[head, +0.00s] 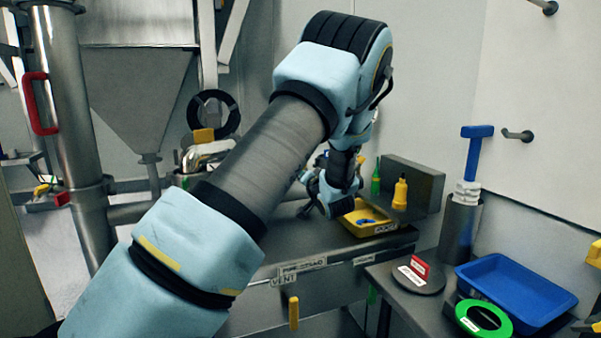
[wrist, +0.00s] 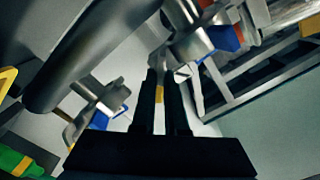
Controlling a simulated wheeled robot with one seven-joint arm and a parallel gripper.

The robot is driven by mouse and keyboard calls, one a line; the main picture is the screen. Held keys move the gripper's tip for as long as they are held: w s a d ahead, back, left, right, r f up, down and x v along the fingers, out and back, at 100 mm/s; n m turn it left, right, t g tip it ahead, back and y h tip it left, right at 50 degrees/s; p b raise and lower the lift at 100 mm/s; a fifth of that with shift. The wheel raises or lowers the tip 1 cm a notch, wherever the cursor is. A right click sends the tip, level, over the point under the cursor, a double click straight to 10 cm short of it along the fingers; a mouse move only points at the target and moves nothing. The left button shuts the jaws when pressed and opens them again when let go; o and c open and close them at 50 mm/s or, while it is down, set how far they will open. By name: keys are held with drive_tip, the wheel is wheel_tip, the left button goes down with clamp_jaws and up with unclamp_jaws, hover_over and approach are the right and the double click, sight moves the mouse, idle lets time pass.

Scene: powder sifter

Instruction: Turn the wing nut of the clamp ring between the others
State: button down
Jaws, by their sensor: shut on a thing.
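In the wrist view the two black fingers of my gripper (wrist: 161,78) point up the picture. They are close together, shut on a small grey metal piece that looks like a wing nut (wrist: 161,60). Above it is a silver clamp (wrist: 190,42) with a blue part (wrist: 224,38) to its right. A second silver clamp piece (wrist: 100,100) with blue edges is to the left, apart from the fingers. In the head view my arm hides most of the pipework and clamps, and the fingertips cannot be made out.
A grey pipe (wrist: 95,45) crosses the upper left of the wrist view. In the head view a yellow tray (head: 362,222) and bottles (head: 399,193) stand on the bench beyond my wrist. A blue tray (head: 515,285) and a green ring (head: 483,318) are at right.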

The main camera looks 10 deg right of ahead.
drive_tip(key=c, duration=0.9)
unclamp_jaws()
drive_tip(key=shift+c, duration=0.2)
drive_tip(key=shift+s, duration=0.1)
drive_tip(key=s+d+b, duration=0.1)
drive_tip(key=s+b, duration=0.1)
drive_tip(key=s, duration=0.8)
drive_tip(key=shift+s+d+b, duration=0.2)
drive_tip(key=shift+s+b, duration=0.05)
drive_tip(key=shift+b, duration=0.1)
